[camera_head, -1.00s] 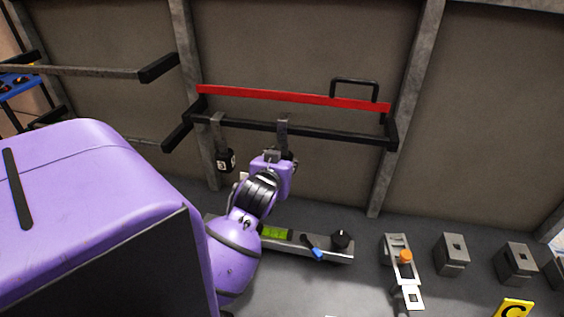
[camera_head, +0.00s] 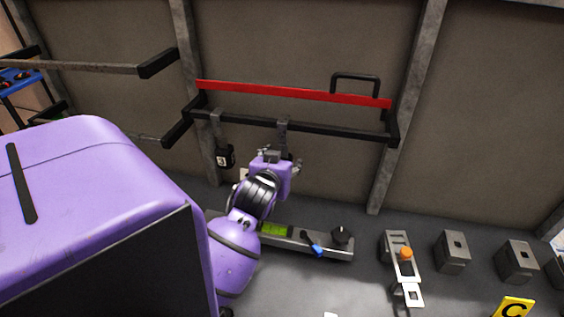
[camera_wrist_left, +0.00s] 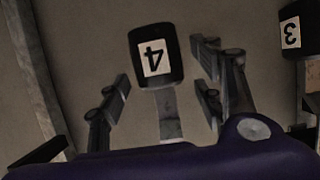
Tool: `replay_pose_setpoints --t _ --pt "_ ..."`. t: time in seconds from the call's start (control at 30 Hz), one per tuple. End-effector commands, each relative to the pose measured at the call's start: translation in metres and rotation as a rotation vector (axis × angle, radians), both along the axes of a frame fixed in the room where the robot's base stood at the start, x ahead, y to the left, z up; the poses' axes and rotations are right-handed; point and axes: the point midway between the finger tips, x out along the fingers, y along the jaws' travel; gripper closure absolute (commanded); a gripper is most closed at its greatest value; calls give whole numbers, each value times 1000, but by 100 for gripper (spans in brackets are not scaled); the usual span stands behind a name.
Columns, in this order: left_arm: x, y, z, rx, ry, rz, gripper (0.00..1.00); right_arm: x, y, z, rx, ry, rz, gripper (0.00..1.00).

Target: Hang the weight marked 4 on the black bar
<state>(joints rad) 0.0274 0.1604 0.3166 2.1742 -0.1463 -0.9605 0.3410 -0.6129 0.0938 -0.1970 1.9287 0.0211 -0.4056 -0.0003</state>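The black bar (camera_head: 340,131) runs across the wall frame below a red strip. A grey strap (camera_head: 283,130) hangs on the bar just above my left gripper (camera_head: 278,157). In the left wrist view, the black weight marked 4 (camera_wrist_left: 156,57) appears upside down, with its strap running to the bottom. My left gripper (camera_wrist_left: 160,88) has its fingers spread on both sides of the weight and strap, with gaps visible. In the head view the gripper hides the weight. The weight marked 3 (camera_head: 225,157) hangs from the bar to the left. My right gripper is not in view.
A red strip (camera_head: 290,93) runs above the bar, with a black handle (camera_head: 355,80) behind it. Below is a console with a green display (camera_head: 275,230) and a black knob (camera_head: 340,235). Grey blocks (camera_head: 452,250) stand on the right. The bar's right half is bare.

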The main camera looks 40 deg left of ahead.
Motion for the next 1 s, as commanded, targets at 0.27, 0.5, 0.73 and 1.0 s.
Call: replay_pose_setpoints --t 0.27,0.5,0.73,1.0 --pt "-8 -4 -1 -5 8 1 40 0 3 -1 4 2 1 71" --pt "-40 -22 16 -4 3 1 40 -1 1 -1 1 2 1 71" --pt "-59 -33 26 -2 2 0 40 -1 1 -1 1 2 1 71" --pt "-61 -34 28 -1 2 0 40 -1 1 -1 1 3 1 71"
